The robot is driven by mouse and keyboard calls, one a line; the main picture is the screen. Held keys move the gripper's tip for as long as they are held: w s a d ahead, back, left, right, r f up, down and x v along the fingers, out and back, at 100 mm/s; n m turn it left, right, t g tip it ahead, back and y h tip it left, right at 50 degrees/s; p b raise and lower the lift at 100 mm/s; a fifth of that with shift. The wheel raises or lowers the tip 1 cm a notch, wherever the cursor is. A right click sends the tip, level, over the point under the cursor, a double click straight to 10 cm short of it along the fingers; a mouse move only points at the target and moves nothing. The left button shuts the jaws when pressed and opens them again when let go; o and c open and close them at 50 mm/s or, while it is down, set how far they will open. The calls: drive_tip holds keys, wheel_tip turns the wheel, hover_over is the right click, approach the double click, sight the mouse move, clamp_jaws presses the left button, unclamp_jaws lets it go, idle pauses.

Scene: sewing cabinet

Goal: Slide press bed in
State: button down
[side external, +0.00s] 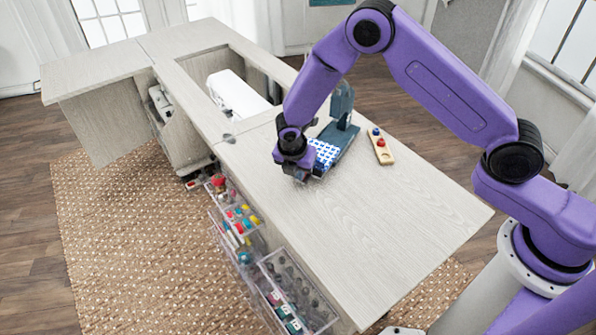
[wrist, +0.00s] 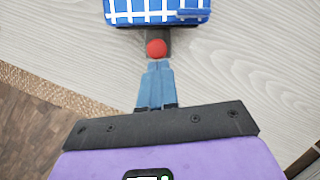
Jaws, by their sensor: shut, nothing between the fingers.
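The press (side external: 343,132) is a blue-grey stand on the cabinet top. Its bed (side external: 325,153) has a blue-and-white checked cover and sticks out toward my gripper. In the wrist view the checked bed (wrist: 157,10) is at the top edge, with a dark tab and a red knob (wrist: 156,48) on its near side. My gripper (wrist: 156,66) is shut and empty, its blue fingertips together right at the red knob. I cannot tell whether they touch it. In the side view my gripper (side external: 297,172) is low over the table at the bed's front end, and the knob is hidden there.
A wooden board (side external: 381,151) with a red and a blue knob lies right of the press. A white sewing machine (side external: 237,96) sits in the cabinet opening behind. Clear drawers (side external: 297,291) with supplies stand open along the front. The cabinet top (side external: 400,230) is bare at right.

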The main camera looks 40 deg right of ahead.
drive_tip(key=w+d, duration=0.1)
drive_tip(key=d, duration=0.1)
drive_tip(key=w+d, duration=0.1)
drive_tip(key=d, duration=0.2)
drive_tip(key=w+d, duration=0.1)
drive_tip(key=d, duration=0.2)
drive_tip(key=shift+w+d, duration=0.2)
drive_tip(key=shift+w, duration=0.2)
drive_tip(key=shift+a, duration=0.1)
drive_tip(key=shift+s+a, duration=0.2)
drive_tip(key=shift+a, duration=0.05)
drive_tip(key=a, duration=0.1)
drive_tip(key=s+a+r, duration=0.1)
drive_tip(key=s+a, duration=0.1)
drive_tip(key=shift+r, duration=0.25)
drive_tip(key=v, duration=0.9)
drive_tip(key=s+r+m+y, duration=0.2)
drive_tip(key=s+r+m, duration=0.55)
drive_tip(key=s, duration=0.75)
drive_tip(key=s+d+r+m+g, duration=0.1)
drive_tip(key=s+d, duration=0.3)
drive_tip(key=s, duration=0.6)
drive_tip(key=s+d+r+m+y, duration=0.1)
drive_tip(key=s+d+r+m, duration=0.2)
drive_tip(key=s, duration=0.7)
drive_tip(key=shift+d+r+m+g, duration=0.35)
drive_tip(key=shift+d+r+g, duration=0.05)
drive_tip(key=shift+d+r, duration=0.15)
